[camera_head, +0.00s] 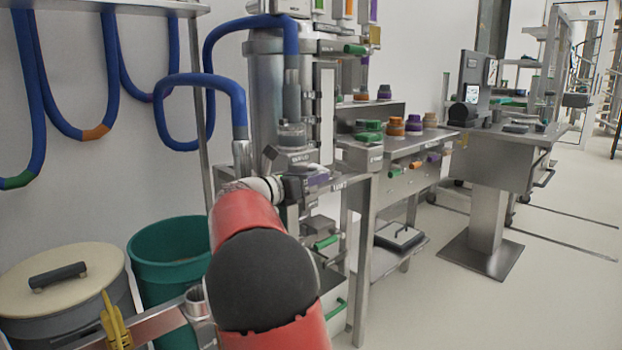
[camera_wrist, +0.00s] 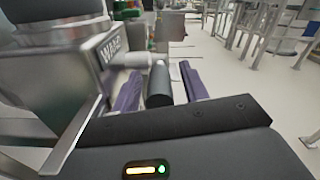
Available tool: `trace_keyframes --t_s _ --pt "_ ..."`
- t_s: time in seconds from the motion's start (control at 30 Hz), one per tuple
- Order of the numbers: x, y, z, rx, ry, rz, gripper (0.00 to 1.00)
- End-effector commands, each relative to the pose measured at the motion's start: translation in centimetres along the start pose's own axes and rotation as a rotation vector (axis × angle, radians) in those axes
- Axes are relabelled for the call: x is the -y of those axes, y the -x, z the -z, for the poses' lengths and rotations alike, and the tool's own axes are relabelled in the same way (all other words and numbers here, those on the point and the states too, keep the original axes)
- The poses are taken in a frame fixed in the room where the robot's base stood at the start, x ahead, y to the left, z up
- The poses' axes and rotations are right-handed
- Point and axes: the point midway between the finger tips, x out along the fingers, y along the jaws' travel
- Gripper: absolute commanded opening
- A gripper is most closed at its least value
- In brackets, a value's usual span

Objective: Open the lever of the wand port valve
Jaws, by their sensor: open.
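My gripper (camera_wrist: 160,72) is open, with its two purple fingers spread in the wrist view. A dark cylindrical handle (camera_wrist: 160,86), which looks like the valve lever, lies between the fingers with a gap on its right; contact on the left is unclear. It joins a light grey round stem (camera_wrist: 128,60) beside a steel housing (camera_wrist: 60,75) with a partly readable label starting "WAN". In the head view my gripper (camera_head: 305,184) is small and partly hidden by my red arm, just below the labelled steel port (camera_head: 291,156). The lever cannot be made out there.
A steel bench (camera_head: 375,110) with green, orange and purple-lidded jars stands to the right. Blue hoses (camera_head: 160,115) hang on the left. A green bin (camera_head: 168,250) and a lidded drum (camera_head: 65,280) stand at lower left.

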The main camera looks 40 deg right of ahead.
Motion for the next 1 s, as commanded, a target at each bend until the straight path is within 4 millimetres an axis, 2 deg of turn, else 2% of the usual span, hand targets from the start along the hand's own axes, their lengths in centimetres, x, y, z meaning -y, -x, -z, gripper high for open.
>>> trace_keyframes --t_s 0.27,0.63,0.83,1.0 --pt "0.0 -0.3 0.0 0.000 -0.001 -0.001 0.44" --pt "0.0 -0.3 0.0 -0.001 -0.001 -0.001 0.00" --pt "0.0 -0.3 0.1 0.002 -0.001 0.000 0.00" --pt "-0.2 -0.3 1.2 0.079 0.002 0.017 0.00"
